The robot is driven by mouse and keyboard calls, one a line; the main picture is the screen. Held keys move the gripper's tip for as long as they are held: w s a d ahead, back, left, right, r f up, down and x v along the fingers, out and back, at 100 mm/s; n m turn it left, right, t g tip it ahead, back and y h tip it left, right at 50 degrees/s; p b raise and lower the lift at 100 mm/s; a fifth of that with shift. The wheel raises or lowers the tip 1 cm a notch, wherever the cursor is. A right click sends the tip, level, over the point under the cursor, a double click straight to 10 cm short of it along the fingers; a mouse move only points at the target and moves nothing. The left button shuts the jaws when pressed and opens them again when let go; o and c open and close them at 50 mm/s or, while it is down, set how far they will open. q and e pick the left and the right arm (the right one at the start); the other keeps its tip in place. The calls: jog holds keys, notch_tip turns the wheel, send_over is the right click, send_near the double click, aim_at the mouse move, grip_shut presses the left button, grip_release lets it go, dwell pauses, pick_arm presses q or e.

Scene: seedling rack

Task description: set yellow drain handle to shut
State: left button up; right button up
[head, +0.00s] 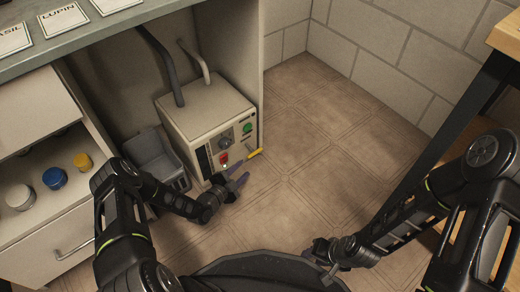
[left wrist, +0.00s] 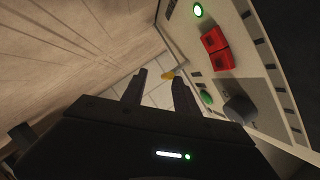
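The yellow drain handle (head: 255,153) is a short bar low at the right end of the control box's front (head: 213,150). In the head view it points right and slightly upward. My left gripper (head: 239,177) is low in front of the box, just below and left of the handle. Its two fingers (left wrist: 159,80) stand apart with nothing between them. My right gripper (head: 320,250) is over the floor, far from the handle; its fingers are unclear.
The box panel has a red switch (head: 224,158), a dark knob (head: 225,143) and a green button (head: 247,128). A grey container (head: 152,150) stands left of the box. An open drawer (head: 40,165) holds jars. A table leg (head: 450,125) is at right. The floor (head: 335,130) is clear.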

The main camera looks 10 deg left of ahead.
aim_at(252, 155)
pick_arm(q)
jog(key=shift+w+d+r+m+t+h, duration=0.2)
jog(key=shift+w+r+m+t+h, duration=0.15)
jog(key=shift+w+r+m, duration=0.7)
jog(key=shift+s+f, duration=0.15)
jog(key=shift+s, duration=0.05)
pick_arm(e)
jog(key=shift+w+d+r, duration=0.1)
jog(key=shift+w+r, duration=0.1)
jog(key=shift+w, duration=0.2)
pick_arm(q)
jog(key=shift+w+f, duration=0.1)
pick_arm(e)
jog(key=shift+f, duration=0.1)
